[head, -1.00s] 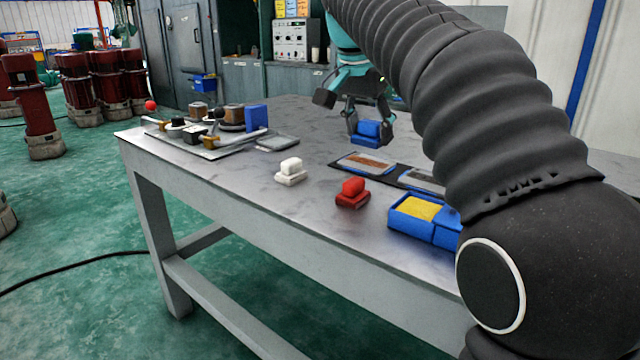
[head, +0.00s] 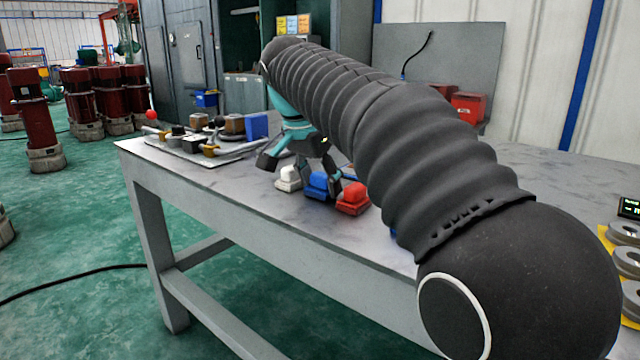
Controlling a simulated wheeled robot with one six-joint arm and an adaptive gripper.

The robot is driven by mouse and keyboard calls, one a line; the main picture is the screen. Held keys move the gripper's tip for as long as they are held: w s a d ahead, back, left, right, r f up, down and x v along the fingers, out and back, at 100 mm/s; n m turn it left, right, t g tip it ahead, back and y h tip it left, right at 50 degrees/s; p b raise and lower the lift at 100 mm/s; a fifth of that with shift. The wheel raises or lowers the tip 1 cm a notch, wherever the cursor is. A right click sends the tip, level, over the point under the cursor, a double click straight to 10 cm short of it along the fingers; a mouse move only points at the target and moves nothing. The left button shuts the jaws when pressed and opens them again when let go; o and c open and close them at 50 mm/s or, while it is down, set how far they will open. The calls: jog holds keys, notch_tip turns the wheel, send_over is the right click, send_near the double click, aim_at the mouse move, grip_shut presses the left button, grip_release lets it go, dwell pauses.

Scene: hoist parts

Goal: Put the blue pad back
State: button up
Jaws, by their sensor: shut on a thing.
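The blue pad (head: 317,188) is between the fingers of my gripper (head: 320,180), which is shut on it. It is low at the front of the grey table, between the white pad (head: 288,181) on its left and the red pad (head: 353,199) on its right. The three are roughly in a row. I cannot tell whether the blue pad touches the table top. My gripper and arm partly cover the area behind it.
The table (head: 240,196) is bare in front of the pads. A tray with knobs, levers and a blue block (head: 257,127) is at the back left. Red bins (head: 468,108) stand at the back. Grey rings (head: 628,260) lie at the right edge.

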jog(key=shift+f, duration=0.15)
jog(key=o, duration=1.1)
jog(key=p+v, duration=0.3)
jog(key=v, duration=0.9)
jog(key=shift+r+p, duration=0.2)
jog(key=shift+p, duration=0.15)
